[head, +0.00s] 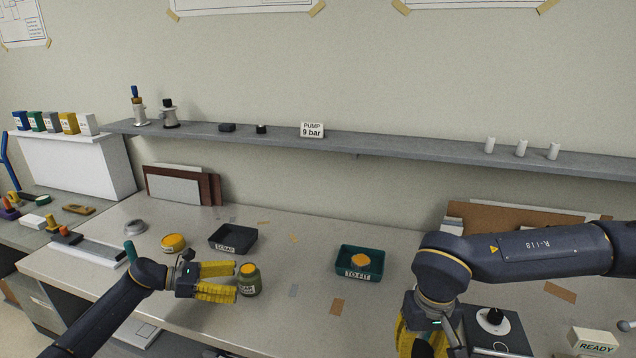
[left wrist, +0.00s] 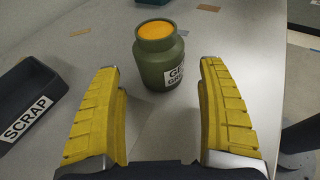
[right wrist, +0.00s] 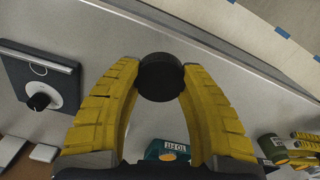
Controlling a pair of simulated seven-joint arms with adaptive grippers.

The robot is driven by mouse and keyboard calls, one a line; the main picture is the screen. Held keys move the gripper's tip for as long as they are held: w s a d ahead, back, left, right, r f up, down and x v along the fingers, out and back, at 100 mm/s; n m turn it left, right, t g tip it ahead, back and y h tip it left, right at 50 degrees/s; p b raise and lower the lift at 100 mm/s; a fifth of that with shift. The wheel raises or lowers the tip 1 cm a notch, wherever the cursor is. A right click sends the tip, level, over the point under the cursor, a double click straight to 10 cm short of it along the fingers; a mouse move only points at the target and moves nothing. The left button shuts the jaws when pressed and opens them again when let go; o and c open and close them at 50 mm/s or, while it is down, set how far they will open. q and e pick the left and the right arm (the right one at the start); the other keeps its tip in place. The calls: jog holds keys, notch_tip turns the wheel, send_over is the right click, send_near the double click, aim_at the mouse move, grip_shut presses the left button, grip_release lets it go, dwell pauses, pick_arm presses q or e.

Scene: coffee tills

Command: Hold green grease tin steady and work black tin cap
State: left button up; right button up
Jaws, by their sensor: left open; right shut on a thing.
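The green grease tin (head: 250,284) stands upright on the bench, its open top showing orange inside. It also shows in the left wrist view (left wrist: 160,66) and at the right edge of the right wrist view (right wrist: 270,146). My left gripper (head: 236,281) is open and level with the tin. The tin is just ahead of its fingertips, roughly centred between them, and looks untouched. My right gripper (right wrist: 160,80) is shut on the black tin cap (right wrist: 160,72), a round black piece held at its fingertips above the bench. In the head view the cap is hidden.
The SCRAP tray (head: 233,248) lies behind the tin, near an orange-topped round item (head: 173,243). The TO FIT tray (head: 360,275) holds an orange-topped item. A dark plate with a knob (head: 493,321) and a READY block (head: 594,342) are at right. The bench between the arms is mostly clear.

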aim_at(245, 281)
pick_arm(q)
jog(key=shift+x, duration=2.1)
jog(key=c, duration=1.5)
jog(key=o, duration=1.6)
jog(key=shift+a, duration=0.1)
